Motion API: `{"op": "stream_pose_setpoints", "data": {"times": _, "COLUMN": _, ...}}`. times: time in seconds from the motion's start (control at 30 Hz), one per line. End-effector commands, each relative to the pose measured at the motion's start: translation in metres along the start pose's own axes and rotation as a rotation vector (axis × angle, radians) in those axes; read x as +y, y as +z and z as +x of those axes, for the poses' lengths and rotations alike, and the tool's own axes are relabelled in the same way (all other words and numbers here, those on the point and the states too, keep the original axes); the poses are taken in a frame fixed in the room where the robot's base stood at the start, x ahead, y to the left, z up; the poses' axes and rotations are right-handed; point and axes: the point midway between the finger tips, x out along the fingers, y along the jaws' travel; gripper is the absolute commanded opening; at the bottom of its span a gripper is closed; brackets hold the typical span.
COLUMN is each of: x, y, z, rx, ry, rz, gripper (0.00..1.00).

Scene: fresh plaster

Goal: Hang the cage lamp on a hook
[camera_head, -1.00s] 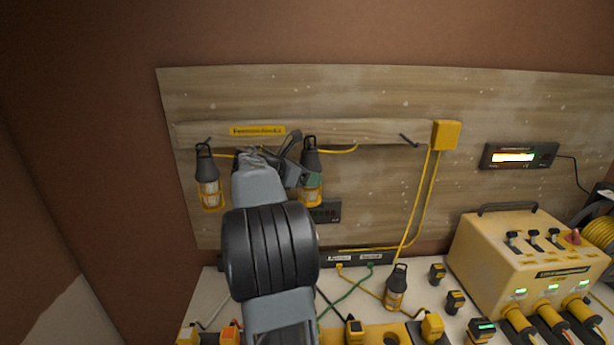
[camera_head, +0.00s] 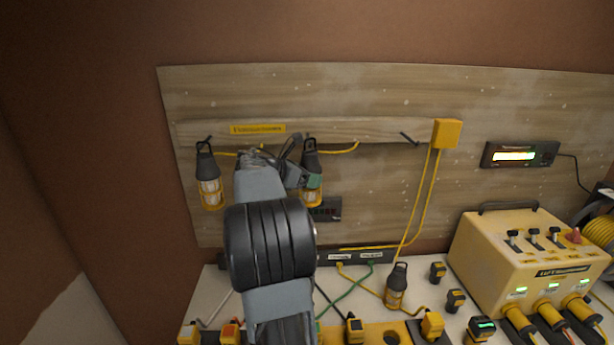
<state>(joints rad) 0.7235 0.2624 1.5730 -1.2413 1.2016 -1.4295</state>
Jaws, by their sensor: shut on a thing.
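A cage lamp (camera_head: 313,189) with a dark top and yellow cage is upright in front of the wooden rail (camera_head: 375,132). My gripper (camera_head: 303,176) is shut on this lamp from its left side. The lamp's top loop is at the rail's height; the hook there is hidden, so I cannot tell whether the loop is on it. A second cage lamp (camera_head: 209,184) hangs at the left hook (camera_head: 208,140). The right hook (camera_head: 409,139) is bare. A third cage lamp (camera_head: 396,287) stands on the white bench.
A yellow junction box (camera_head: 446,134) sits at the rail's right end, with yellow cables hanging below. A cream power box (camera_head: 525,250) stands at the right. Several small yellow-black devices (camera_head: 456,301) lie on the bench (camera_head: 410,268). My arm covers part of the board.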

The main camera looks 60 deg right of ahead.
Motion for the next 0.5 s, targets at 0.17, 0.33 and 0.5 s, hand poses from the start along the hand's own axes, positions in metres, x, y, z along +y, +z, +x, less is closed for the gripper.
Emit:
{"op": "stream_pose_setpoints", "data": {"times": 0.17, "x": 0.0, "y": 0.0008, "z": -0.0003, "rx": -0.001, "ry": 0.0, "rz": 0.001, "gripper": 0.38}}
{"op": "stream_pose_setpoints", "data": {"times": 0.33, "x": 0.0, "y": 0.0006, "z": -0.0003, "rx": -0.001, "ry": 0.0, "rz": 0.001, "gripper": 0.83}}
{"op": "stream_pose_setpoints", "data": {"times": 0.5, "x": 0.0, "y": 0.0004, "z": -0.0002, "rx": 0.0, "ry": 0.0, "rz": 0.0, "gripper": 0.99}}
